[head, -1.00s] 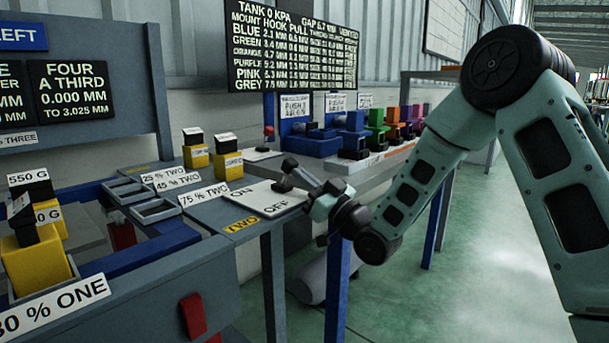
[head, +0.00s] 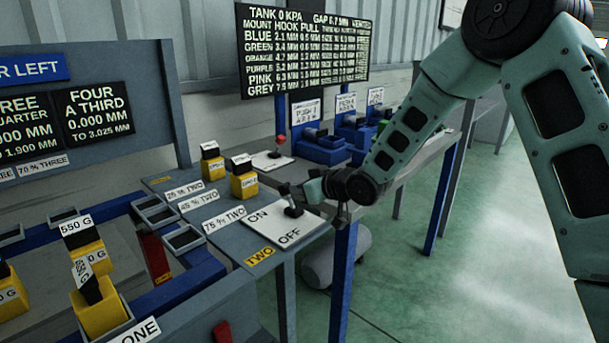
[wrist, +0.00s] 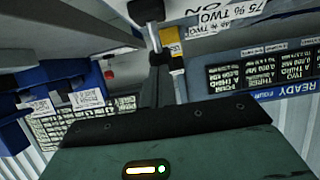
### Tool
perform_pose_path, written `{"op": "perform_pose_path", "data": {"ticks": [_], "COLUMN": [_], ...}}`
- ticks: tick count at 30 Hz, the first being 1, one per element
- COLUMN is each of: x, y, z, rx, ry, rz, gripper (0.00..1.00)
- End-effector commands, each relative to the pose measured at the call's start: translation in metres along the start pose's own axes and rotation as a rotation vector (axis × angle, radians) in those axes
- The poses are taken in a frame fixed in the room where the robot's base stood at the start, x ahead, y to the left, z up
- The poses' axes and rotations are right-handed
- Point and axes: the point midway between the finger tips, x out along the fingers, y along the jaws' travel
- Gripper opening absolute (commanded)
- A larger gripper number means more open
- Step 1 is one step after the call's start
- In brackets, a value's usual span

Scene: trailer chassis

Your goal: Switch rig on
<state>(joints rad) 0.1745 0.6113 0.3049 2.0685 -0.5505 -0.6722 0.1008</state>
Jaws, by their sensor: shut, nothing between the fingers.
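A white switch plate (head: 272,238) marked ON and OFF lies on the grey bench top, beside a yellow TWO label. A short black lever (head: 293,210) stands near its right side; which way it is set I cannot tell. My gripper (head: 286,189) is shut and empty, reaching in from the right with its dark tip just above and beside the lever. Whether they touch is unclear. The wrist view is upside down; the closed fingertip (wrist: 145,11) shows at its top, by the ON lettering, and the lever cannot be made out there.
A red-knobbed lever (head: 281,141) stands on another white plate behind. Yellow blocks (head: 244,182) with black tops are left of my gripper. Blue fixtures (head: 320,148) line the back bench. A board (head: 303,50) reads TANK 0 KPA. Open green floor lies to the right.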

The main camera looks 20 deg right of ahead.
Motion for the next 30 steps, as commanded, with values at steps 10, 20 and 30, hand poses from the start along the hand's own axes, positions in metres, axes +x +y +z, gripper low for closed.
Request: {"op": "perform_pose_path", "data": {"ticks": [10,20,30], "x": [0.009,0.012,0.013], "y": [0.000,0.000,0.000], "z": [-0.006,-0.006,-0.008], "rx": [0.000,-0.001,-0.001], "ry": [-0.046,-0.042,-0.039], "rz": [-0.001,-0.001,-0.001], "gripper": [0.00,0.00,0.00]}}
